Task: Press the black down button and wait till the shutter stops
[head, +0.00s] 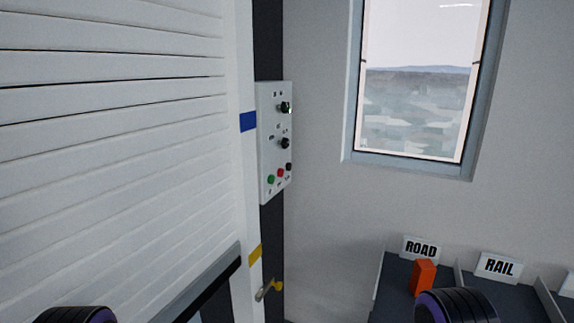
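A pale control panel (268,140) is mounted on a dark vertical strip just right of the shutter. Along its bottom are a green button (271,180), a red button (281,173) and a small black button (289,167) at the right end. Two black knobs sit above them. The white slatted shutter (120,130) fills the left of the view. Its grey bottom bar (215,280) is close to the height of the yellow mark (254,254) on the white frame, with a dark gap below. Neither gripper is in view; only dark rounded parts of my arms show at the bottom edge.
A blue mark (248,121) is higher on the frame. A yellow-knobbed lever (268,290) sits low beside it. At lower right, a dark sorting bench has ROAD (421,249) and RAIL (498,267) signs and an orange box (423,278). A window (415,110) is above.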

